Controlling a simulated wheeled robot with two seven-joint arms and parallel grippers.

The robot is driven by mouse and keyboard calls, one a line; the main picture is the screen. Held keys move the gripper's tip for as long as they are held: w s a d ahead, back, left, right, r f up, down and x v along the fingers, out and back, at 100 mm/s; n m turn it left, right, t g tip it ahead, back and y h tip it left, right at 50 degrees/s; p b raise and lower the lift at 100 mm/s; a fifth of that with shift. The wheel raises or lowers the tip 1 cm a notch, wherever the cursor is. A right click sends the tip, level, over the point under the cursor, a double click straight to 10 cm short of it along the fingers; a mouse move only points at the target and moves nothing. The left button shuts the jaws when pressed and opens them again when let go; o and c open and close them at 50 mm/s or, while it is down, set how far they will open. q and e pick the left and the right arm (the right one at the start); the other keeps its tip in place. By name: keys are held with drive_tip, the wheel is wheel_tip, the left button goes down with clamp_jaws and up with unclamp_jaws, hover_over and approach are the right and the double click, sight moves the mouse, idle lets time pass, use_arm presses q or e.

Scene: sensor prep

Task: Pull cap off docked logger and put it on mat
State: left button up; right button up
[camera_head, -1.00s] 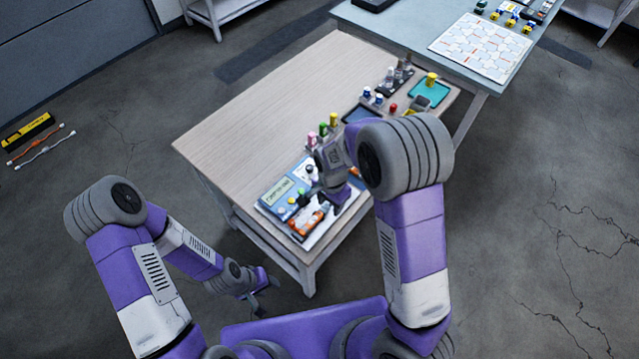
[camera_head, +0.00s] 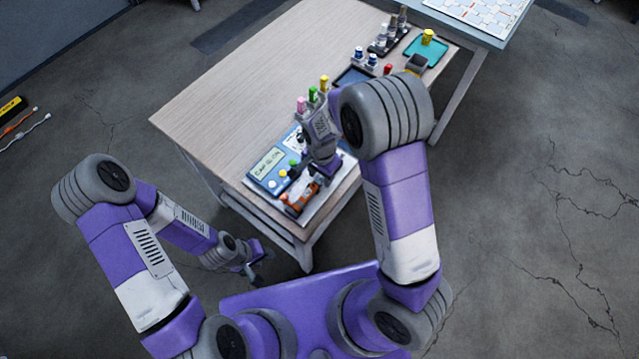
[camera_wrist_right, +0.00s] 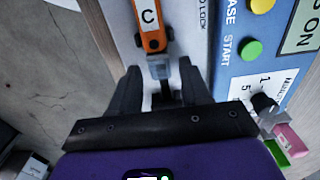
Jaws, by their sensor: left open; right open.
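The orange logger with a "C" label (camera_wrist_right: 150,22) lies beside the blue panel. It also shows as a small orange body in the head view (camera_head: 297,196). A grey cap-like end piece (camera_wrist_right: 160,70) is at its near end. My right gripper (camera_wrist_right: 160,84) is open, with a finger on each side of this end; whether they touch it I cannot tell. In the head view my right gripper (camera_head: 322,172) partly covers the logger. My left gripper (camera_head: 258,274) is open and empty, low beside the table. A teal mat (camera_head: 412,50) lies at the table's far end.
The blue panel (camera_head: 258,180) has a display and coloured buttons. Pink, green and yellow capped items (camera_head: 313,95) stand behind my right wrist. A dark tray (camera_head: 352,76), small bottles and a yellow-topped item (camera_head: 428,36) sit further back. The table's left half is clear.

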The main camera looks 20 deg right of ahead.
drive_tip(key=shift+f, duration=0.45)
idle(0.3)
drive_tip(key=c, duration=0.7)
drive_tip(key=shift+c, duration=0.2)
drive_tip(key=shift+w+d, duration=0.75)
drive_tip(key=shift+d, duration=0.2)
idle(0.4)
drive_tip(key=shift+r, duration=0.1)
drive_tip(key=shift+r+p, duration=2.45)
drive_tip(key=shift+r, duration=0.3)
